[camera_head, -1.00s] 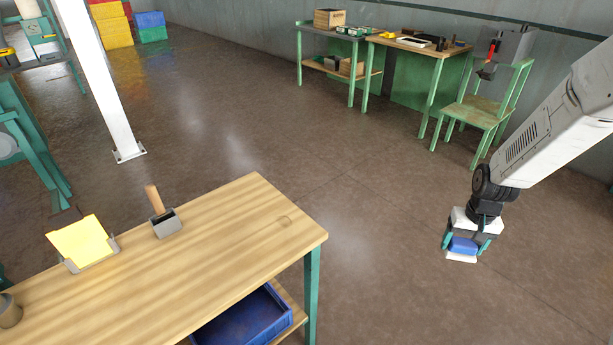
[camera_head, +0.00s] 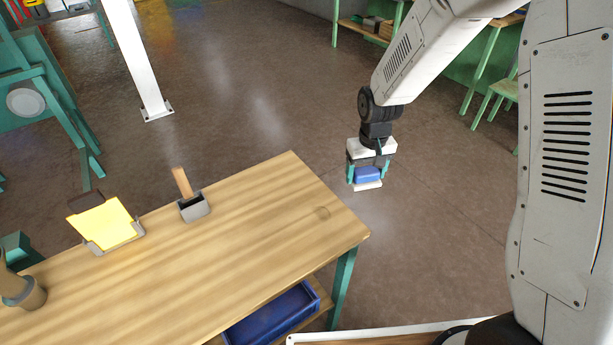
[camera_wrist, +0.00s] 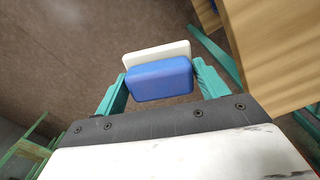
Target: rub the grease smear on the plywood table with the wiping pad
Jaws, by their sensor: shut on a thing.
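The wiping pad (camera_head: 368,175) has a blue block-like grip and a white layer under it. My gripper (camera_head: 367,174) is shut on the blue part, one teal finger at each side. In the wrist view the pad (camera_wrist: 160,80) sits between the two fingers (camera_wrist: 160,84). The pad is in the air, beyond the right end of the plywood table (camera_head: 220,240), apart from it. A faint round brownish mark, the grease smear (camera_head: 322,212), lies on the tabletop near its right corner. The table edge (camera_wrist: 275,45) also shows at the upper right in the wrist view.
On the table stand a grey holder (camera_head: 194,208) with a wooden handle, a yellow pad in a grey stand (camera_head: 104,224), and a brown cup (camera_head: 22,292). A blue bin (camera_head: 272,318) sits on the shelf below. The tabletop's right half is clear.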

